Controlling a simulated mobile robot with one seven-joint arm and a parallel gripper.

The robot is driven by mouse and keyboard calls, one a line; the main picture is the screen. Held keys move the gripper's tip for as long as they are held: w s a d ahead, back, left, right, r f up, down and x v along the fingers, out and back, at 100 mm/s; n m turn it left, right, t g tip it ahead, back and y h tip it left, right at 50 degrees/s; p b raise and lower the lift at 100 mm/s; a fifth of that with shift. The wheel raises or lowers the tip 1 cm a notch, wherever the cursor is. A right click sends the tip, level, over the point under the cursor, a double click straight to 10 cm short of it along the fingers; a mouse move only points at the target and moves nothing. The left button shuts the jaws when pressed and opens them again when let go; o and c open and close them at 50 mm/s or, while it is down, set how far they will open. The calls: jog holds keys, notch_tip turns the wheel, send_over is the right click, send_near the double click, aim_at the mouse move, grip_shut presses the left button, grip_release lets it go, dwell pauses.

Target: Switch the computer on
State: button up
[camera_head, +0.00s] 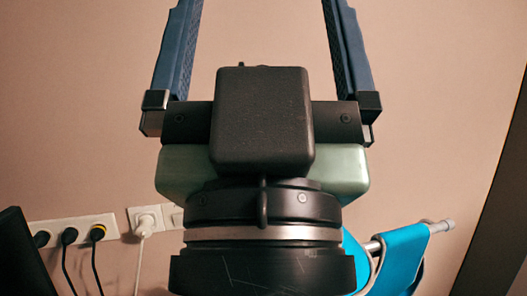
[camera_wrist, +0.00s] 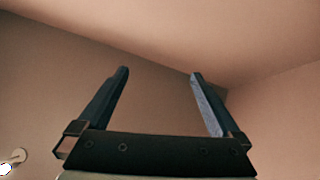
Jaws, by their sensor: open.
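My gripper (camera_head: 262,40) fills the middle of the head view, pointing up, with its two dark blue fingers wide apart and nothing between them. In the wrist view the gripper (camera_wrist: 160,85) is also open and empty, against bare wall and ceiling. No computer that I can identify shows in either view. A dark panel edge (camera_head: 18,262) stands at the lower left of the head view; I cannot tell what it belongs to.
A white socket strip (camera_head: 80,228) with several black plugs is on the wall at lower left, beside a white plug (camera_head: 146,222). A bright blue fabric item (camera_head: 402,262) hangs on a metal tube at lower right. A dark vertical edge runs down the far right. The upper wall is bare.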

grip_shut()
dwell(0.3)
dwell(1.2)
